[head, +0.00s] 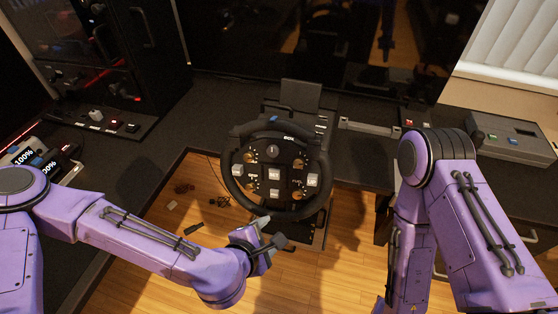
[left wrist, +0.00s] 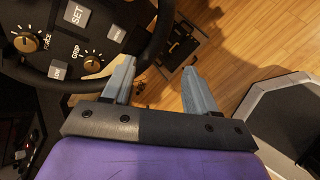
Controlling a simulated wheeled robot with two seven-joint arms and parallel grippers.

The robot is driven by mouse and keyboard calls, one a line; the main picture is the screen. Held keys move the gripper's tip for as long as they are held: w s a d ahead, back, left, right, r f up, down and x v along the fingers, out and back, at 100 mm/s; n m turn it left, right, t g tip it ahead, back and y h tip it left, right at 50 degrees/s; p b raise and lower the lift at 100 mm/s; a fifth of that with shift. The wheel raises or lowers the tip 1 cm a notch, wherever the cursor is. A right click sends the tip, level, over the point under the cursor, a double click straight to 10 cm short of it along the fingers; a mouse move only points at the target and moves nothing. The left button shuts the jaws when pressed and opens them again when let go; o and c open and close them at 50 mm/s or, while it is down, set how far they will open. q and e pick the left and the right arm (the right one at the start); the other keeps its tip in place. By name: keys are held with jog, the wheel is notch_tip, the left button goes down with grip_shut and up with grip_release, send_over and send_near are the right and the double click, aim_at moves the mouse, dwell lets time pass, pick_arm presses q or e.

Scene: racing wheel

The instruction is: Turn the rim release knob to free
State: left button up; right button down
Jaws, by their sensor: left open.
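The racing wheel (head: 235,195) stands on its stand at the middle of the head view, with several knobs and buttons on its dark face. A round knob (head: 272,151) sits near its upper centre. I cannot tell which knob is the rim release. My left gripper (head: 272,232) is open and empty just below the wheel's lower rim. In the left wrist view, the two grey fingers (left wrist: 158,68) are spread apart, with the wheel rim (left wrist: 158,35) just beyond the left finger. My right gripper is out of view.
A dark desk (head: 215,95) surrounds the wheel, with a large screen (head: 320,45) behind. A control panel (head: 105,123) is at the left and a grey box (head: 515,138) at the right. Small loose items (head: 185,188) lie on the wooden floor (head: 160,235).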

pick_arm(q)
jog(key=w+r+n+t, duration=0.2)
jog(key=w+r+n, duration=0.25)
jog(key=r, duration=0.25)
jog(key=n+t, duration=0.3)
jog(key=n, duration=0.4)
send_near(272, 153)
jog(key=shift+g, duration=0.4)
jog(key=x, duration=0.2)
jog(key=p+x, duration=0.1)
jog(key=x, duration=0.2)
jog(key=p+x, duration=0.1)
jog(key=x, duration=0.2)
jog(key=shift+w+r, duration=0.15)
jog(key=shift+r, duration=0.15)
jog(key=shift+w+d+f, duration=0.1)
jog(key=shift+w+f, duration=0.15)
jog(key=shift+w, duration=0.1)
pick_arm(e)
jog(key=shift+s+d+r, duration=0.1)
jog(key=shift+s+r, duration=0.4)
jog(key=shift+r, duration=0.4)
